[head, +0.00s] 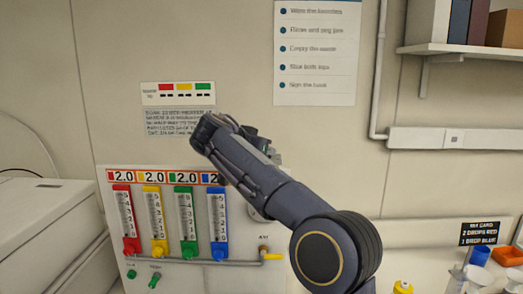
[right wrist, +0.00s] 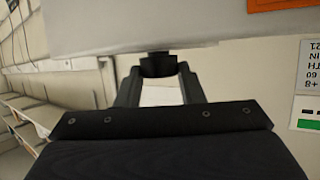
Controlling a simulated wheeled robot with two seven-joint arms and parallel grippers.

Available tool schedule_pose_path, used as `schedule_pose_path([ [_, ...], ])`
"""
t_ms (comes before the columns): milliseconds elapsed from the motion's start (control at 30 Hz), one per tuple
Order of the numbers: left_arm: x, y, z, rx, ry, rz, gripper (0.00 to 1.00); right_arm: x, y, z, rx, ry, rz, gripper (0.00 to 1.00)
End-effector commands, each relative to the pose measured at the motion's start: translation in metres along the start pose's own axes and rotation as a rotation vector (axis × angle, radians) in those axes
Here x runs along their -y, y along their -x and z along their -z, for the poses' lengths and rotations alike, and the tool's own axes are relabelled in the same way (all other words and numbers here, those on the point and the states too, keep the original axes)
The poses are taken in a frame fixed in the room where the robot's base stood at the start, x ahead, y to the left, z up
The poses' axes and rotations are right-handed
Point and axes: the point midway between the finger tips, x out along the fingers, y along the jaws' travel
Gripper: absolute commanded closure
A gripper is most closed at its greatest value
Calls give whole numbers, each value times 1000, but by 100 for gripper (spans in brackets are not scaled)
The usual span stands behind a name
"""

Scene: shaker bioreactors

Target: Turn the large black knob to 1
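The large black knob (right wrist: 158,64) shows in the right wrist view, sticking out from the edge of a pale panel. My right gripper (right wrist: 160,70) has one finger on each side of it, and both fingertips appear to touch it. In the head view my right arm reaches up and left across the panel (head: 285,280). The right gripper (head: 262,145) is mostly hidden there behind the wrist, and the knob cannot be made out. The knob's scale and pointer are not readable in either view. My left gripper is not in view.
The panel carries red (head: 123,220), yellow (head: 154,220), green (head: 184,220) and blue (head: 218,220) flow tubes under labels reading 2.0, the blue one partly covered. A yellow valve (head: 265,252) and green knobs (head: 154,280) sit lower. A shelf (head: 450,48) is at upper right.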

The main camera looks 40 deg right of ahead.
Motion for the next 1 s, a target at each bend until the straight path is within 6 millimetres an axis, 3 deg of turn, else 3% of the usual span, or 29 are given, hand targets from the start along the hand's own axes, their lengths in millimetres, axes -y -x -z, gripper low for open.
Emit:
schedule_pose_path([
  [167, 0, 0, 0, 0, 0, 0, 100, 0, 0, 0, 0, 0, 0, 88],
  [567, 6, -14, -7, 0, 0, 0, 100, -3, -1, -3, -1, 33, 88, 88],
  [1000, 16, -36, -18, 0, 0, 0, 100, -10, -3, 1, -1, 175, 430, 88],
])
